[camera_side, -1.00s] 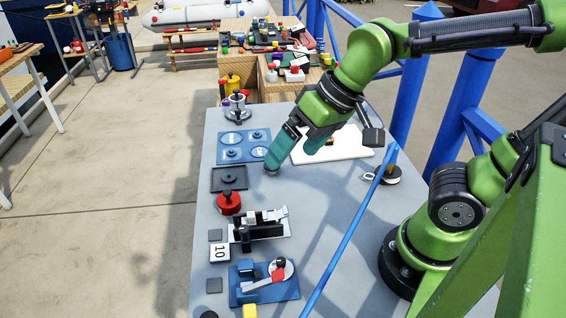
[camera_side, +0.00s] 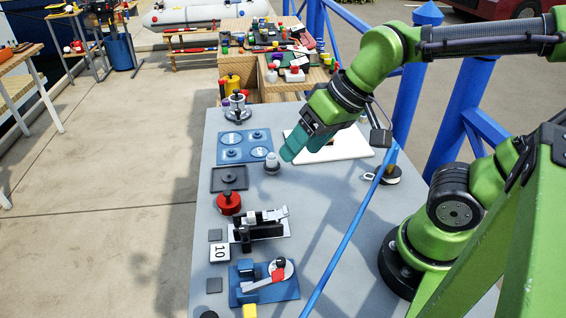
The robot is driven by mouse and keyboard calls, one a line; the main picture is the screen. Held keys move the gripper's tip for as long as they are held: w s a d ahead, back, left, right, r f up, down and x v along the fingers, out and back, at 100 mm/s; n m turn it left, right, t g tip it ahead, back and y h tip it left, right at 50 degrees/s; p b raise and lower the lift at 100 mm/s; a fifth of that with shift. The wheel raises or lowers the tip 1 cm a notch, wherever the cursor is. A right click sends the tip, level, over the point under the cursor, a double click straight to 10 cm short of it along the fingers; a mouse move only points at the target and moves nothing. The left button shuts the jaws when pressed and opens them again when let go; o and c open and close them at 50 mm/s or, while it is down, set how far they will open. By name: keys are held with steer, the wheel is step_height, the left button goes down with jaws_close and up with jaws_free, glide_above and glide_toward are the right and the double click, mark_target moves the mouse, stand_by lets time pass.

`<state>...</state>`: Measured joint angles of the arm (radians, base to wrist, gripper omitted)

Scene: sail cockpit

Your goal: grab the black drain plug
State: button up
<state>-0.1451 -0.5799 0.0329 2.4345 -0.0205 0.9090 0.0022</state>
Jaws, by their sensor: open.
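A black round piece with a small raised knob (camera_side: 229,178) sits on a dark square plate (camera_side: 215,186) on the left side of the grey table; it looks like the drain plug, though I cannot be sure. My gripper (camera_side: 288,156) has teal fingers and is open. It hangs above the table, to the right of the black piece and apart from it. A small grey-white knobbed piece (camera_side: 272,164) stands on the table just left of and below my fingertips. The space between the fingers is hard to see from this side.
Behind the dark plate lies a blue plate with round discs (camera_side: 232,155). In front stand a red round container (camera_side: 228,204), a black-and-silver clamp (camera_side: 262,228) and a blue base with a lever (camera_side: 265,283). A white board (camera_side: 350,145) lies right. A blue pole (camera_side: 345,240) crosses the view.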

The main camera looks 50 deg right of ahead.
steer(key=a+f+n+g+h, duration=0.1)
steer(key=a+f+g, duration=0.15)
steer(key=a, duration=1.15)
steer(key=a+f+n+g+h, duration=0.1)
steer(key=a+f+g+h, duration=0.15)
steer(key=a, duration=1.05)
steer(key=shift+g+y, duration=0.3)
steer(key=shift+y, duration=0.05)
step_height(320, 180, down, 16)
steer(key=shift+w+d+r, duration=0.1)
steer(key=shift+w, duration=0.05)
steer(key=c, duration=1.1)
